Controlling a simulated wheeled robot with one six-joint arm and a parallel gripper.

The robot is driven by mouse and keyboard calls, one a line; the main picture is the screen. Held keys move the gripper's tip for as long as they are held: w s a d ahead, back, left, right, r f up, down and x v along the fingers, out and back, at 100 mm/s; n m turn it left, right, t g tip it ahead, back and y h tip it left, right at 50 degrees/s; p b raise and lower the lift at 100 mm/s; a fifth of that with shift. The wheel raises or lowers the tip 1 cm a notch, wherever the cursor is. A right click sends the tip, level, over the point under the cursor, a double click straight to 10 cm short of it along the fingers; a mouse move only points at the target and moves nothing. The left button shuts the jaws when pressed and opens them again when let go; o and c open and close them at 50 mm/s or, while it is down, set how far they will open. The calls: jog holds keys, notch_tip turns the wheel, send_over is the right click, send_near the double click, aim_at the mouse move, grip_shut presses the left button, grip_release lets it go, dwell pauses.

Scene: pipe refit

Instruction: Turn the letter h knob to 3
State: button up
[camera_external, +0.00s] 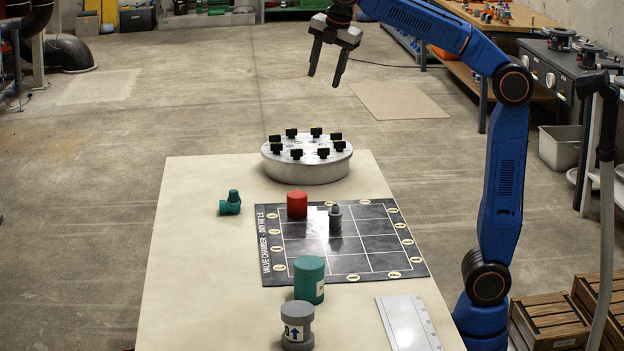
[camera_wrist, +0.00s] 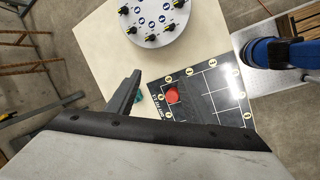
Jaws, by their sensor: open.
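A round grey dial plate (camera_external: 307,165) with several black knobs in a ring stands at the far end of the table. Part of the plate shows at the top of the wrist view (camera_wrist: 153,38), with dark knobs and blue round labels. The letters and numbers are too small to read, so I cannot tell which knob is h. My gripper (camera_external: 324,80) is open and empty, high above and beyond the dial plate, its fingers pointing down. It touches nothing.
A black grid board (camera_external: 350,265) lies on the table (camera_external: 190,290), with a red cylinder (camera_external: 297,205) and a small grey fitting (camera_external: 335,219). A green cylinder (camera_external: 309,279), grey flanged piece (camera_external: 297,326), green elbow (camera_external: 231,203) and pale plate (camera_external: 408,322) are also there.

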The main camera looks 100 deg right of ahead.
jog(key=w+d+f+n+g+h, duration=0.1)
jog(key=w+d+f+n+g, duration=0.15)
jog(key=w+d+n, duration=0.6)
jog(key=m, duration=0.2)
send_near(279, 152)
jog(key=shift+t, duration=0.25)
jog(key=x, duration=0.3)
jog(key=d+x, duration=0.1)
jog(key=x, duration=0.2)
jog(key=shift+s+d, duration=0.1)
jog(key=shift+s, duration=0.05)
jog(key=c, duration=1.1)
jog(key=shift+o, duration=0.2)
